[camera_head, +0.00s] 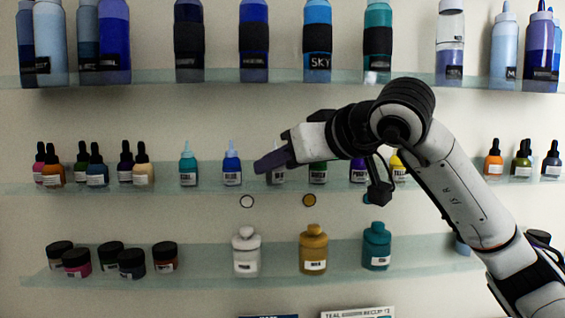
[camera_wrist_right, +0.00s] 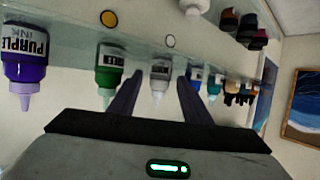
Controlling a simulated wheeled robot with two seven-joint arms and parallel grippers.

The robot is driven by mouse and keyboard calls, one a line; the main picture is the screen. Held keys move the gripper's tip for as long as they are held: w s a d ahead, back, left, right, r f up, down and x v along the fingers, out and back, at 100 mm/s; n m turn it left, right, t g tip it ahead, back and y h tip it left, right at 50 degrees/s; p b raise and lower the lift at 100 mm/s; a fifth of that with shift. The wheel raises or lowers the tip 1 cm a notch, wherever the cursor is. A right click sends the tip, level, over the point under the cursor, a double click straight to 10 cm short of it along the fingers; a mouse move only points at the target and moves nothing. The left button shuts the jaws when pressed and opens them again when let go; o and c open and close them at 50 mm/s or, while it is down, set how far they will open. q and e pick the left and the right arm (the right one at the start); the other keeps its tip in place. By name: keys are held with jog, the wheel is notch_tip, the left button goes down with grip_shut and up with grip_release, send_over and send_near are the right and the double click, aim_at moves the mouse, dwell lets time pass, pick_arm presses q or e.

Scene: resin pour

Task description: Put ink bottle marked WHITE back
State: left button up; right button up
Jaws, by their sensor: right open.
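A small pale ink bottle (camera_wrist_right: 160,72), whose label I cannot read clearly, stands on the middle shelf between the blue and green bottles. In the head view the pale bottle (camera_head: 278,179) is mostly hidden behind my right gripper (camera_head: 268,162). In the right wrist view, which is upside down, my right gripper (camera_wrist_right: 158,84) is open, with one finger on each side of the pale bottle. A gap shows beside the bottle, so the fingers do not appear to grip it. My left gripper is not in view.
The blue bottle (camera_head: 231,164) and green bottle (camera_head: 318,174) stand close on either side. The purple bottle (camera_head: 358,171) is farther right. White (camera_head: 246,252), ochre (camera_head: 313,250) and teal (camera_head: 376,248) jars stand on the lower shelf (camera_head: 205,272). Large bottles line the top shelf.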

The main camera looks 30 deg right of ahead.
jog(key=shift+r, duration=0.25)
jog(key=b+v, duration=0.1)
jog(key=v, duration=1.1)
jog(key=shift+f, duration=0.1)
